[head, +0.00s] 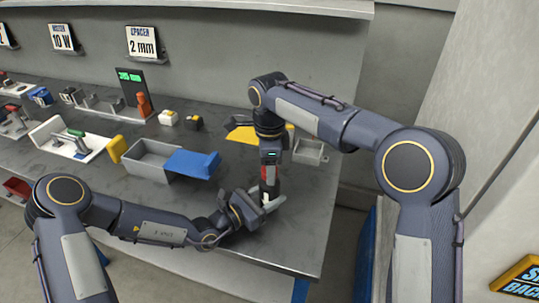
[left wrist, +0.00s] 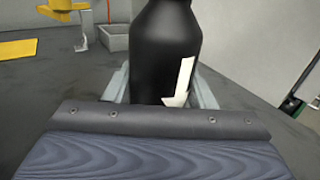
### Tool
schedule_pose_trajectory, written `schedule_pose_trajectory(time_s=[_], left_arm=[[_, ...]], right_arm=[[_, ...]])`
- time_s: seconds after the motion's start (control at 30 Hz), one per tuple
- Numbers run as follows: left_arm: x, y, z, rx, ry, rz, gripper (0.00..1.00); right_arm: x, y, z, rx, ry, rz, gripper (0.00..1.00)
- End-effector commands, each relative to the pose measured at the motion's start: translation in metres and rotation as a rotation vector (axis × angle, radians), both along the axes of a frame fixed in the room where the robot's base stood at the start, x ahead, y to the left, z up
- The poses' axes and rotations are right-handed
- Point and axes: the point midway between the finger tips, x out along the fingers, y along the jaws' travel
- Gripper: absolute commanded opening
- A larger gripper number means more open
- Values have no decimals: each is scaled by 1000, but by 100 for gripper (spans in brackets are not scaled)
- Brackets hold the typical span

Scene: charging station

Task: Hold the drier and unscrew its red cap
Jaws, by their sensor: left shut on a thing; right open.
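The drier is a black bottle-shaped body with a white label (left wrist: 166,50) in the left wrist view, standing upright. In the head view its dark body (head: 269,187) shows under the red cap (head: 267,172). My left gripper (head: 266,204) is shut on the drier's lower body; its pale fingers flank it in the left wrist view (left wrist: 160,85). My right gripper (head: 270,164) points down from above, open, right at the red cap. The cap is partly hidden by it, and I cannot tell whether the fingers surround it. The cap is out of the left wrist view.
The grey bench (head: 215,225) carries a grey bin (head: 148,160) with a blue part (head: 193,163) to the left. A yellow part (head: 243,134) and a small grey tray (head: 310,152) lie behind the drier. The bench's right edge is close by.

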Motion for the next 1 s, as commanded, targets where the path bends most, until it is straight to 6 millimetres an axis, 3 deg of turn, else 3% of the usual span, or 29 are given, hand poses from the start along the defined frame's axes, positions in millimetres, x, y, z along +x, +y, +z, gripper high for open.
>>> schedule_pose_trajectory(time_s=[0.33, 0.67, 0.77, 0.87, 1.0], left_arm=[[0, 0, 0, 0, 0, 0, 0], [0, 0, 0, 0, 0, 0, 0], [0, 0, 0, 0, 0, 0, 0], [0, 0, 0, 0, 0, 0, 0], [0, 0, 0, -1, 1, 0, 0]], right_arm=[[0, 0, -5, 0, 0, 1, 55], [0, 0, -4, 0, 0, 1, 11], [0, 0, -4, 0, 0, 11, 9], [0, 0, -4, 0, 0, 99, 9], [0, 0, -4, 0, 0, 396, 9]])
